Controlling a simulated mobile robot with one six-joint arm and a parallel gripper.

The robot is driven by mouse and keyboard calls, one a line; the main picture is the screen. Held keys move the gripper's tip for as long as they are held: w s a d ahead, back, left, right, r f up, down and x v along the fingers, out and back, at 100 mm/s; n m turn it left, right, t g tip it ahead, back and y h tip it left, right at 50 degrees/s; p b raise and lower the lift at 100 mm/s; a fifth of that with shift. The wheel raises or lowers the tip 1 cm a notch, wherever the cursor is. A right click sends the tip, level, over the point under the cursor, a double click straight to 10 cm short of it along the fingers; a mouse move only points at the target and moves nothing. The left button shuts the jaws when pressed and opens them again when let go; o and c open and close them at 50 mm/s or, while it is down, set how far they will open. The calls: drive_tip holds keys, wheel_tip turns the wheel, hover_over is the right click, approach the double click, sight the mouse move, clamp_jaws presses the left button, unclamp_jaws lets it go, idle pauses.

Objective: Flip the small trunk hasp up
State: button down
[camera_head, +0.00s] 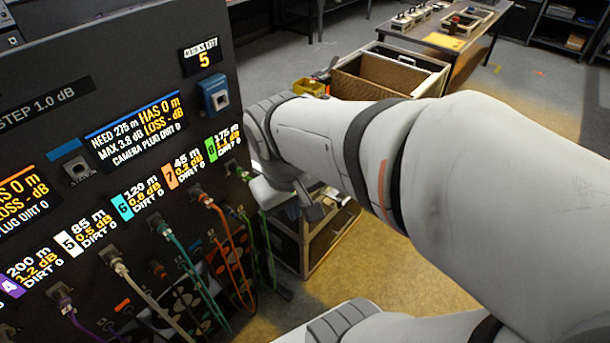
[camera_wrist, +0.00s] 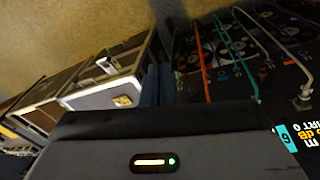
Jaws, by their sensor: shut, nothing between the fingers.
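A small trunk (camera_wrist: 105,97) with pale metal-edged sides shows at the left of the wrist view, turned on its side by the camera's tilt. A small light metal piece (camera_wrist: 105,63) on it looks like the hasp; whether it is up or down I cannot tell. My gripper (camera_wrist: 159,72) is shut and empty, with its dark fingers just to the right of the trunk in that view. In the head view my gripper (camera_head: 312,208) is in front of the trunk (camera_head: 326,243), partly covering it. The hasp cannot be made out there.
A black panel (camera_head: 40,110) with labels and several coloured cables (camera_head: 180,250) stands close at the left. A larger open box (camera_head: 390,75) and a workbench (camera_head: 445,35) stand behind my arm. Open floor (camera_head: 400,270) lies right of the trunk.

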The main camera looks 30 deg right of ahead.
drive_tip(key=w+d+f+n+g+h+b, duration=0.35)
drive_tip(key=d+f+h+b, duration=0.3)
drive_tip(key=d+f, duration=0.35)
drive_tip(key=w+d+f+n+g+h+b, duration=0.3)
drive_tip(key=d+f+n+g+h+b, duration=0.3)
drive_tip(key=f, duration=0.6)
drive_tip(key=w+d+f+n+t+h+b, duration=0.1)
drive_tip(key=w+f+n+t+h+b, duration=0.15)
drive_tip(key=w+f+n+t, duration=0.8)
drive_tip(key=s+f+n+t+h+b, duration=0.15)
drive_tip(key=f+n+t+b, duration=0.35)
drive_tip(key=f, duration=1.2)
drive_tip(key=w+d+r+t+p, duration=0.1)
drive_tip(key=w+d+r, duration=0.3)
drive_tip(key=d+r, duration=0.2)
drive_tip(key=shift+w+d+r+h+p, duration=0.35)
drive_tip(key=shift+w+d+h+p, duration=0.1)
drive_tip(key=shift+d, duration=0.8)
